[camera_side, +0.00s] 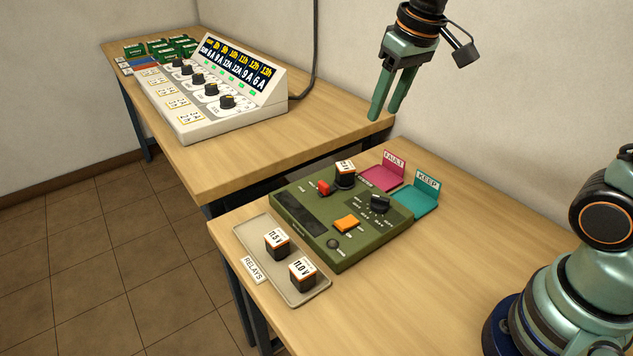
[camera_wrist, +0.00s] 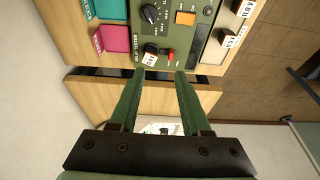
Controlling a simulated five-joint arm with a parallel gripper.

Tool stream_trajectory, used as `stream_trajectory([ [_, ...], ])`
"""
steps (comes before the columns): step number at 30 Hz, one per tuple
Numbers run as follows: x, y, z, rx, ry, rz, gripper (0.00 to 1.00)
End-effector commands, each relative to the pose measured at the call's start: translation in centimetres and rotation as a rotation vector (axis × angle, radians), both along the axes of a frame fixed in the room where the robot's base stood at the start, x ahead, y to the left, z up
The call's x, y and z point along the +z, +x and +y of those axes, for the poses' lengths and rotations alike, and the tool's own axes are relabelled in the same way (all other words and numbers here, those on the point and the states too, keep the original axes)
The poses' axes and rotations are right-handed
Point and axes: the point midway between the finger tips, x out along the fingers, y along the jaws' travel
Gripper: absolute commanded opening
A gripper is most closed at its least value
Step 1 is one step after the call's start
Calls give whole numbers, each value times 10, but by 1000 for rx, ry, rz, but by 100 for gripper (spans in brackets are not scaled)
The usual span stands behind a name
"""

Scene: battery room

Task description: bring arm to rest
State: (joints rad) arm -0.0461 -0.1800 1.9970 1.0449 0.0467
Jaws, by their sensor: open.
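My gripper (camera_side: 387,108) hangs in the air above the back of the table, near the wall, its green fingers pointing down and apart with nothing between them. It shows in the wrist view too (camera_wrist: 158,78), fingers spread. The green relay tester (camera_side: 340,213) lies below and in front of it on the near table. A relay (camera_side: 345,175) stands in the tester at its back edge, beside a red switch (camera_side: 323,187). Two more relays, marked 11.5 V (camera_side: 277,243) and 11.0 V (camera_side: 302,273), stand in the relay tray (camera_side: 252,238).
A pink FAULT holder (camera_side: 378,178) and a teal KEEP holder (camera_side: 423,200) sit behind the tester, both empty. A grey console (camera_side: 215,112) with knobs and a display stands on the far table, with green blocks behind it.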

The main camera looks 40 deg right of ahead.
Motion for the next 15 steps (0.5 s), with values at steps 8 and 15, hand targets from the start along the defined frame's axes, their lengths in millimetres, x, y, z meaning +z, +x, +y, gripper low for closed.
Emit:
stream_trajectory([
  [8, -1, -62, -12, -3, -6, -141, 48],
  [15, -14, -87, -17, -3, -12, -205, 48],
])
